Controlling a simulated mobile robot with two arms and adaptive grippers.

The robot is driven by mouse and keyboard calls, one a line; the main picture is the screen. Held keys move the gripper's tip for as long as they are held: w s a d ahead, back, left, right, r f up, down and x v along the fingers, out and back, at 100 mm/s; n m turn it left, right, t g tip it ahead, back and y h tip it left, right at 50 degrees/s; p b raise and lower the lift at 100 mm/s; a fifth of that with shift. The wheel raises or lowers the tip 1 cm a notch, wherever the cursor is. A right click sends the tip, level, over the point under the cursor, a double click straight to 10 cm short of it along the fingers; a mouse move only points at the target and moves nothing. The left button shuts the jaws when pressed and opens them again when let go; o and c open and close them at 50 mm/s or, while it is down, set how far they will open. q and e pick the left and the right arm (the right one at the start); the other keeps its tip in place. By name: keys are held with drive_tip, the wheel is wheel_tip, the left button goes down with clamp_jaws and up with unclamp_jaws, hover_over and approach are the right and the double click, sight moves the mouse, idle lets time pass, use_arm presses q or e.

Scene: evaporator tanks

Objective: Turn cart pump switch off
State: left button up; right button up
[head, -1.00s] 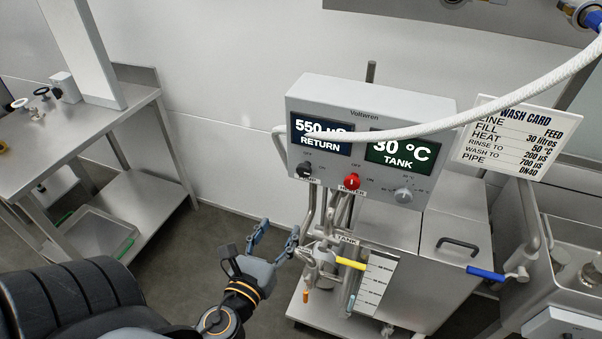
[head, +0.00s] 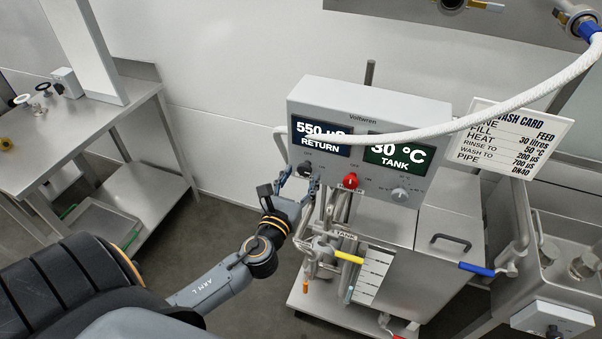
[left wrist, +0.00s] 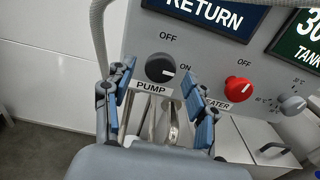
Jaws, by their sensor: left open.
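The pump switch is a black round knob (left wrist: 160,68) above a PUMP label in the left wrist view, with OFF marked at its upper left and ON at its right. Its white mark points right, toward ON. In the head view the knob (head: 305,169) sits at the lower left of the grey control box (head: 362,122). My left gripper (head: 298,181) is open just below the knob. In the left wrist view its blue fingers (left wrist: 160,85) stand apart on either side below the knob, with nothing between them. My right gripper is not in view.
A red heater knob (head: 350,181) and a grey dial (head: 400,194) lie to the right on the same panel. A white hose (head: 450,128) crosses in front of the box. Pipes and a yellow-handled valve (head: 347,257) are below. A steel table (head: 95,150) stands at left.

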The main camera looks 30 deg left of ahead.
use_arm(q)
drive_tip(key=shift+w, duration=0.35)
drive_tip(key=c, duration=1.1)
